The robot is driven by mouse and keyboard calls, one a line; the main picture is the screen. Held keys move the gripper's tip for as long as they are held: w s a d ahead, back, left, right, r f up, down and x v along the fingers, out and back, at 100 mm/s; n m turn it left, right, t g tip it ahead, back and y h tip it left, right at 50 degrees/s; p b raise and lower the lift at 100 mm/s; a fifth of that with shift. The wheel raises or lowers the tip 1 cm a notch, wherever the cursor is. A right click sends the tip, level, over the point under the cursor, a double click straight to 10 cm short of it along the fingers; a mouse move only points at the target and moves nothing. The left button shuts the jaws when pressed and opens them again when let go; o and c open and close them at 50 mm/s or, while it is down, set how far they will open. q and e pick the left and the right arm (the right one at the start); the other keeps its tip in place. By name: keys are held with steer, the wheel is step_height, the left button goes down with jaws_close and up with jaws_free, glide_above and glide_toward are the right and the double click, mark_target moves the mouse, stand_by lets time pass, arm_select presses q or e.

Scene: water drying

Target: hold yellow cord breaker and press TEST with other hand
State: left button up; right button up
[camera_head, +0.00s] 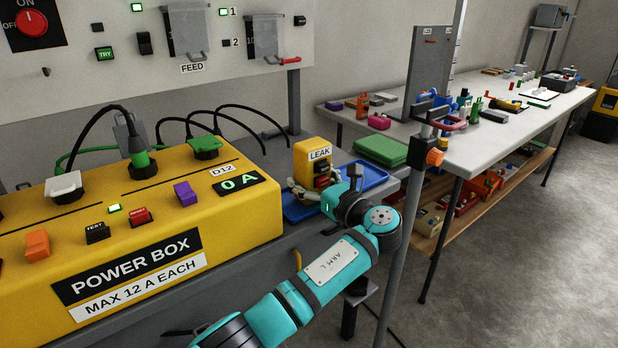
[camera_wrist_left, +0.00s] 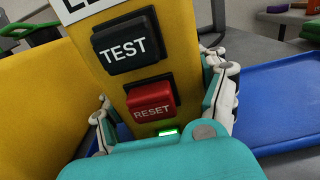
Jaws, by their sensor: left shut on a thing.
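The yellow cord breaker (camera_head: 312,157), labelled LEAK, stands upright beside the yellow power box at the blue tray. My left gripper (camera_head: 322,190) is shut on the breaker. In the left wrist view the fingers (camera_wrist_left: 165,105) sit on both sides of the yellow breaker body (camera_wrist_left: 185,55). The black TEST button (camera_wrist_left: 126,45) is above the red RESET button (camera_wrist_left: 152,103), and both face the wrist camera uncovered. A small green light (camera_wrist_left: 168,132) is lit below RESET. My right gripper is not in view.
The yellow power box (camera_head: 240,215) has its own TEST button (camera_head: 97,232) and a red button (camera_head: 138,216); its display reads 0 A. The blue tray (camera_head: 375,176) lies under and right of the breaker. A grey post (camera_head: 405,220) stands right of my left arm.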

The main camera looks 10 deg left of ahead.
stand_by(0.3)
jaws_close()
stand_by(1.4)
